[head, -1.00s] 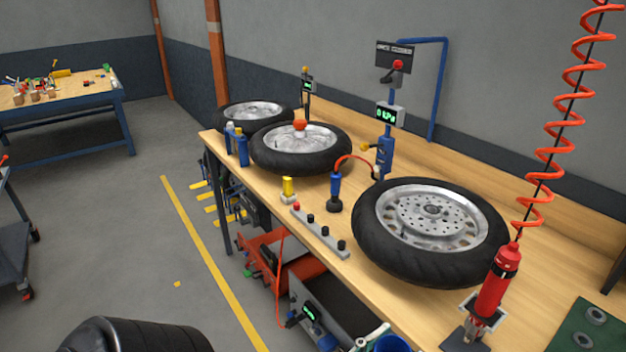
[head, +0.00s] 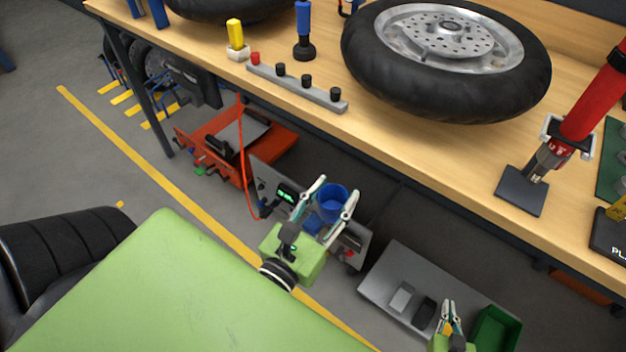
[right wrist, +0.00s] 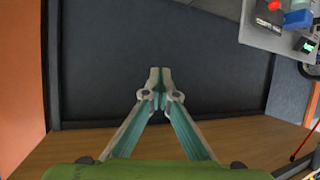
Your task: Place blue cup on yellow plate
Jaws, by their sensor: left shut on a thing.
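The blue cup (head: 332,204) is between the fingers of my left gripper (head: 337,187) in the head view. The left gripper is shut on it and holds it in front of the workbench, below the height of its top. My right gripper (head: 449,312) is low at the bottom right of the head view, away from the cup. In the right wrist view the right gripper's fingertips (right wrist: 160,78) meet, with nothing between them. No yellow plate can be made out in either view.
The wooden workbench (head: 300,113) carries a large wheel (head: 380,80), a grey strip with knobs (head: 322,98) and a red tool on a stand (head: 590,105). Below are an orange-red box (head: 212,130), a grey tray (head: 385,282) and a green bin (head: 497,330).

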